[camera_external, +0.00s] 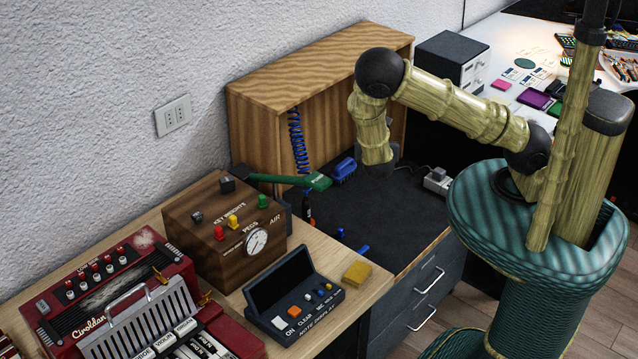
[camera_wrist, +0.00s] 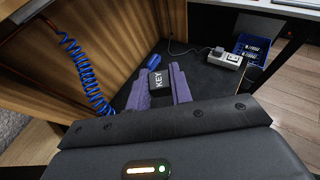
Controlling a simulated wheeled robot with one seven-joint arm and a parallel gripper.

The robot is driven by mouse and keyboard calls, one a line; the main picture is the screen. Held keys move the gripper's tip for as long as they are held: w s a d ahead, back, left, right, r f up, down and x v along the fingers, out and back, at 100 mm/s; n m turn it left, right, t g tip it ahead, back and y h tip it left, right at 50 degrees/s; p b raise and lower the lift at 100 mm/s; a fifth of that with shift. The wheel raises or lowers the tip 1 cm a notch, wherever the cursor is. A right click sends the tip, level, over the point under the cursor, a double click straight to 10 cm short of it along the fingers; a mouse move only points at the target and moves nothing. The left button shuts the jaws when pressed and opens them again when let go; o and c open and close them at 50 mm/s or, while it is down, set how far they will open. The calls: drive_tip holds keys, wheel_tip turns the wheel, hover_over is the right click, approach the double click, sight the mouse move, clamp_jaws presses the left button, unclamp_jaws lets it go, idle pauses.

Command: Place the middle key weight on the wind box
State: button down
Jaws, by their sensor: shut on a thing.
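My gripper (camera_wrist: 161,88) has purple fingers and is shut on a small black block marked KEY (camera_wrist: 156,80), a key weight, in the wrist view. In the external view my wrist hangs over the dark work surface, right of the wind box, and hides the fingers and block. The wind box (camera_external: 189,233) is a brown wooden box with a round gauge, lettered for key weights, pegs and air. Two dark key weights sit on its top, one at the back (camera_external: 227,184) and one near the left front (camera_external: 197,217), with a gap between them.
Red, yellow and green pegs (camera_external: 262,200) stand on the wind box. A green tool (camera_external: 318,181) reaches out from behind it. A blue coiled hose (camera_external: 297,140) hangs by the wooden cabinet (camera_external: 330,75).

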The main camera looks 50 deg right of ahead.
wheel_tip(320, 180, up, 17)
drive_tip(key=n+t+y+p, duration=0.4)
drive_tip(key=n+y+p, duration=0.5)
drive_tip(key=n+y, duration=0.65)
hover_over(211, 203)
wheel_tip(211, 203, down, 5)
drive_tip(key=shift+f+m, duration=0.25)
drive_tip(key=shift+f, duration=0.05)
drive_tip(key=shift+f+p, duration=0.7)
drive_tip(key=shift+f, duration=2.2)
